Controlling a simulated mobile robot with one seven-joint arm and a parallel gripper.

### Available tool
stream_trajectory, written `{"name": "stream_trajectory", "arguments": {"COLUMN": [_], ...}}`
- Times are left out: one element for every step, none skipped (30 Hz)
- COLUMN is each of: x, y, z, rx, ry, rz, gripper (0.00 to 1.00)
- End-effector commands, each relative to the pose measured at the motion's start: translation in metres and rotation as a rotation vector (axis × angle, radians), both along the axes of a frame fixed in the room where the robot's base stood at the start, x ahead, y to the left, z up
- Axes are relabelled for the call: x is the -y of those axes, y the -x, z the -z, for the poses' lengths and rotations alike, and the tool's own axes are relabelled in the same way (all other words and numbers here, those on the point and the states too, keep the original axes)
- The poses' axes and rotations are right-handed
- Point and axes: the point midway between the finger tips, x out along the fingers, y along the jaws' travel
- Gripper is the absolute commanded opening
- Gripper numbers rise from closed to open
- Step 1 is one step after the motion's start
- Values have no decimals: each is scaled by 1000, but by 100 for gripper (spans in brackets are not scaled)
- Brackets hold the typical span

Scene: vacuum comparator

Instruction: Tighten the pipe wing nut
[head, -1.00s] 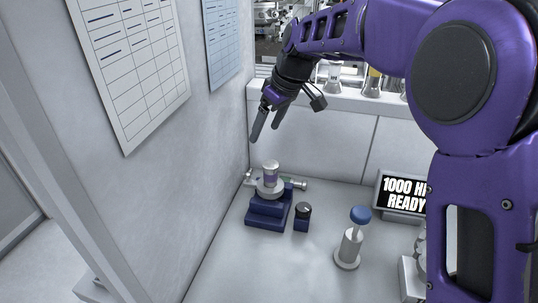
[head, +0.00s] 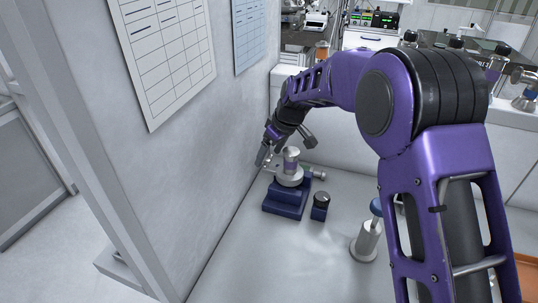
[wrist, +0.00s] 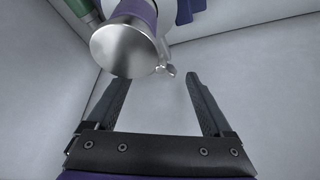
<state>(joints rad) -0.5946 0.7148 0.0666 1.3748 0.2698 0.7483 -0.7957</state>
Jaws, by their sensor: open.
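The pipe assembly (head: 290,165) stands on a stepped blue base (head: 285,203) at the back left of the bench, against the wall. In the wrist view its round metal cap (wrist: 128,50) fills the upper middle. A small metal piece that looks like the wing nut (wrist: 168,70) sticks out at the right of the cap. My gripper (wrist: 159,78) is open and empty, with the small piece just beyond the gap between its fingertips. In the head view my gripper (head: 264,154) points down at the left of the pipe, and the wing nut cannot be made out there.
A small dark knob on a blue block (head: 320,207) stands right of the base. A metal post with a blue top (head: 367,240) stands further right, near my arm. The left wall (head: 210,150) is close beside my gripper. The front bench is clear.

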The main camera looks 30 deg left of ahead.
Motion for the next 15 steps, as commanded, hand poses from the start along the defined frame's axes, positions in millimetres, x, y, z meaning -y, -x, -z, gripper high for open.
{"name": "stream_trajectory", "arguments": {"x": [-1,-2,-3,-3,-3,-3,-3,-3,-3,-3,-3,-3,-3,-3,-3], "y": [0,0,0,0,-1,-1,-1,-1,-1,-1,-1,-1,-1,-1,-1], "z": [4,5,7,7,8,8,8,8,8,8,8,8,8,8,8], "rx": [-1,-1,-1,0,0,0,0,0,0,0,0,0,0,0,0], "ry": [1,1,1,1,0,0,0,0,0,0,0,0,0,0,0], "rz": [0,0,-1,-1,-1,-1,-1,-1,0,0,0,0,0,0,0], "gripper": [85,85,85,85,85,85,85,85,85,85,85,83,78,72,65]}}
